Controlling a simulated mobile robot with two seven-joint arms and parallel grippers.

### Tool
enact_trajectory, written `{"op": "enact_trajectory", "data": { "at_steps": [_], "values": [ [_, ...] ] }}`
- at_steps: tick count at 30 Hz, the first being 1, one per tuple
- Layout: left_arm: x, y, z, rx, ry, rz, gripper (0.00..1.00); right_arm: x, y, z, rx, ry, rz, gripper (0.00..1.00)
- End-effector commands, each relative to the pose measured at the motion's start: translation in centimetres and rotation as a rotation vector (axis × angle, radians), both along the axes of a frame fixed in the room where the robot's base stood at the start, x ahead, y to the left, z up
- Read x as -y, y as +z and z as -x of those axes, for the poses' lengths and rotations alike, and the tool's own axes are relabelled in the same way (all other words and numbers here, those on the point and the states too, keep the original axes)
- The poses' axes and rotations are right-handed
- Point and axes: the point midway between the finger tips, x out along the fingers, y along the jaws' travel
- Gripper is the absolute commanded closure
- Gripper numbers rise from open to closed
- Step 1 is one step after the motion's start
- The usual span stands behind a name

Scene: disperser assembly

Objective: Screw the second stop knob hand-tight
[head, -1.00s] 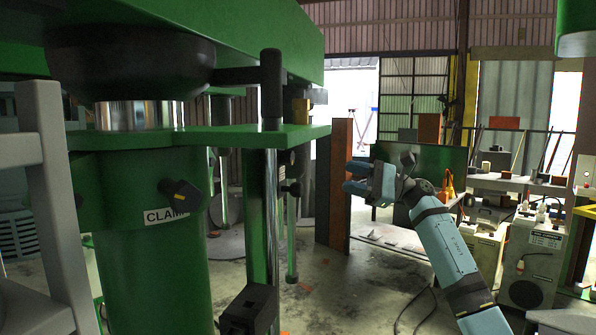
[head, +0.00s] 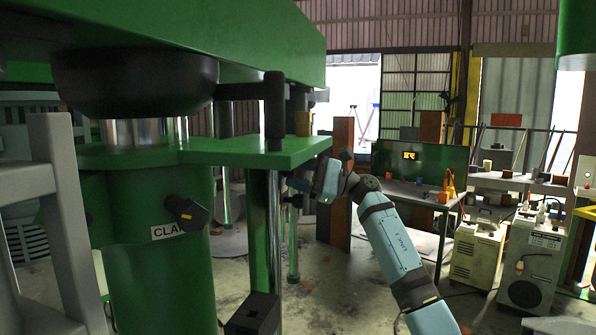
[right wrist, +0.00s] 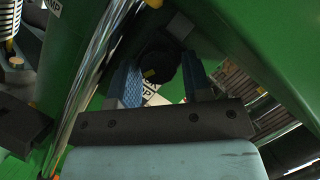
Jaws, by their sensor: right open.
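My right gripper (head: 298,186) reaches in from the right, beside the green disperser's (head: 230,152) plate edge and upright rods. In the right wrist view its two blue-padded fingers (right wrist: 158,84) are apart. A black stop knob (right wrist: 160,60) with a small yellow mark lies between and beyond the fingertips. Whether the pads touch it cannot be told. A white label (right wrist: 153,97) with black letters is partly hidden behind the knob. In the head view the fingers partly hide the area by the rods. My left gripper is out of view.
A black clamp knob (head: 187,212) sits on the green column (head: 150,270). A polished rod (head: 274,220) stands close to my right gripper. A black block (head: 254,314) is below. A workbench (head: 425,190) stands behind my right arm; the floor between is mostly clear.

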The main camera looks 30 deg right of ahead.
Motion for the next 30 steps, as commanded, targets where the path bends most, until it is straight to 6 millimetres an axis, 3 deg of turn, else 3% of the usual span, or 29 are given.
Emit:
{"op": "enact_trajectory", "data": {
  "at_steps": [5, 10, 20, 30],
  "values": [
    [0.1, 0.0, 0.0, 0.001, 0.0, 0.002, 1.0, 0.0, 0.0, 0.0, 0.0, 0.0, 0.0, 0.55],
    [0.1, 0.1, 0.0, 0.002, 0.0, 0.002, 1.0, 0.0, 0.0, 0.0, 0.0, 0.0, 0.0, 0.89],
    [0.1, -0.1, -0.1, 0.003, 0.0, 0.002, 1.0, 0.0, -0.2, 0.0, -0.022, 0.0, -0.022, 0.89],
    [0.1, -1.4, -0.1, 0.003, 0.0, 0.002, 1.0, -0.1, -0.4, 0.2, -0.17, -0.001, -0.172, 0.89]
  ]
}}
